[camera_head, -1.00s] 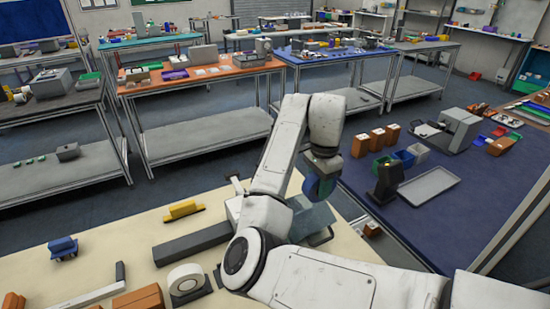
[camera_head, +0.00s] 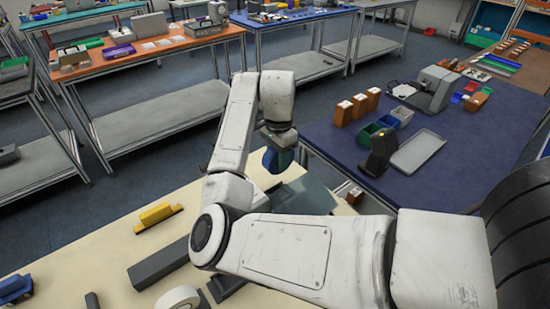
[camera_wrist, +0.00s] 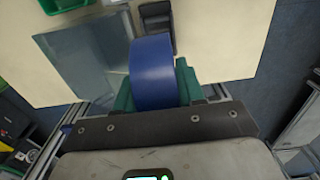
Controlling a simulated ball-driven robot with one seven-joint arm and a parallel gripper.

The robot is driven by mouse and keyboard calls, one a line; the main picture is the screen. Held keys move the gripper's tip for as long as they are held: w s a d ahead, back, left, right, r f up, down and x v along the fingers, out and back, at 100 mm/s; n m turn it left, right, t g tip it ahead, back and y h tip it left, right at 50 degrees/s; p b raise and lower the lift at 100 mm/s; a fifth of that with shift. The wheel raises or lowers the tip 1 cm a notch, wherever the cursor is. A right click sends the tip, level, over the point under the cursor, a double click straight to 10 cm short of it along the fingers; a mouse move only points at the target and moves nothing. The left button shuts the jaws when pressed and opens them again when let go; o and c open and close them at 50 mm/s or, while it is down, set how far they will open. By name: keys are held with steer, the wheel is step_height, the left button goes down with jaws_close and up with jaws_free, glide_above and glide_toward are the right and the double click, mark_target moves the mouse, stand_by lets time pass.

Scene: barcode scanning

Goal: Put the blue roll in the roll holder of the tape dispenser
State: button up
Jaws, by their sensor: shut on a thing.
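The blue roll (camera_wrist: 153,68) is held between the green fingers of my gripper (camera_wrist: 156,92). In the head view the blue roll (camera_head: 269,159) hangs with my gripper (camera_head: 279,158) over the far right part of the cream table. In the wrist view, a dark grey piece with a hollow (camera_wrist: 157,18) lies on the table just beyond the roll. It may be the tape dispenser; the roll hides its near part, and I cannot make out its roll holder. The roll appears apart from it, though its height is unclear.
A grey translucent sheet (camera_wrist: 88,52) lies left of the roll, with a green bin (camera_wrist: 62,4) beyond. The cream table (camera_head: 120,250) also bears a yellow item (camera_head: 158,215), a long grey block (camera_head: 160,262) and a white roll (camera_head: 178,297). A blue table (camera_head: 450,160) stands right.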

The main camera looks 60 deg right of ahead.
mark_target(278, 174)
steer(key=shift+f+b, duration=3)
steer(key=shift+f, duration=0.15)
steer(key=shift+f+b, duration=0.85)
steer(key=shift+f, duration=1.3)
steer(key=o, duration=1.2)
steer(key=shift+r, duration=0.1)
step_height(278, 174, up, 11)
steer(key=shift+f, duration=0.2)
